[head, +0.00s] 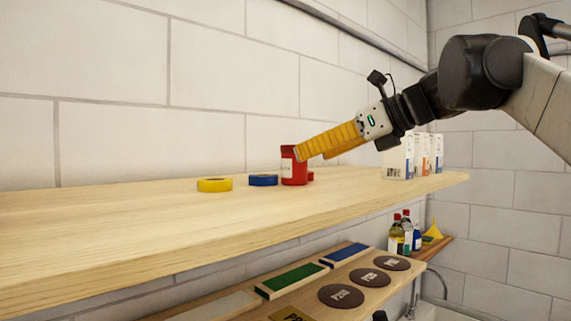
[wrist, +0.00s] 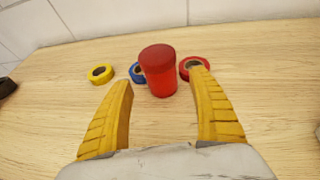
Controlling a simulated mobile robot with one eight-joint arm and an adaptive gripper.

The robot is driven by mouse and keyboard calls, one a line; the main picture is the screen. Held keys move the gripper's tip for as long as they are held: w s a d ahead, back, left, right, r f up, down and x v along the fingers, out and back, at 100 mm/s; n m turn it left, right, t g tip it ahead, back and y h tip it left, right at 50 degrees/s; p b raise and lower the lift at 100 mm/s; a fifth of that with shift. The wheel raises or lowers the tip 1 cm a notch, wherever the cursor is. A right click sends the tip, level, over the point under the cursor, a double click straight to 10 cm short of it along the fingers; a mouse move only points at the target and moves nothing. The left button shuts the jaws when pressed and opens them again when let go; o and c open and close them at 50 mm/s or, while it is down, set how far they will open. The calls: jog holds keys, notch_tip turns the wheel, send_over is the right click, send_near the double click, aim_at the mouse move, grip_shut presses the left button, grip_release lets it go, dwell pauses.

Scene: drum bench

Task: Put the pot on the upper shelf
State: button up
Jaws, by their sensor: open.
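The red pot (head: 293,168) with a pale label stands upright on the wooden upper shelf (head: 130,225). In the wrist view the pot (wrist: 158,72) shows its red lid and stands just ahead of the gap between my fingertips. My gripper (head: 300,152) has yellow fingers, reaches in from the right and is open. In the wrist view the gripper (wrist: 161,80) has nothing between its fingers, and gaps show on both sides of the pot. In the head view a fingertip overlaps the pot's right edge; contact cannot be told.
A yellow tape roll (head: 214,185), a blue roll (head: 263,180) and a red roll (wrist: 196,67) lie near the pot. White cartons (head: 398,158) stand at the shelf's right end. A lower shelf holds sanding discs (head: 341,296) and coloured blocks. The shelf's left is clear.

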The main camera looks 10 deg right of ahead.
jog(key=v, duration=0.5)
jog(key=shift+s+d+r, duration=0.2)
jog(key=shift+s+d, duration=0.05)
jog(key=shift+a, duration=0.1)
dwell(1.1)
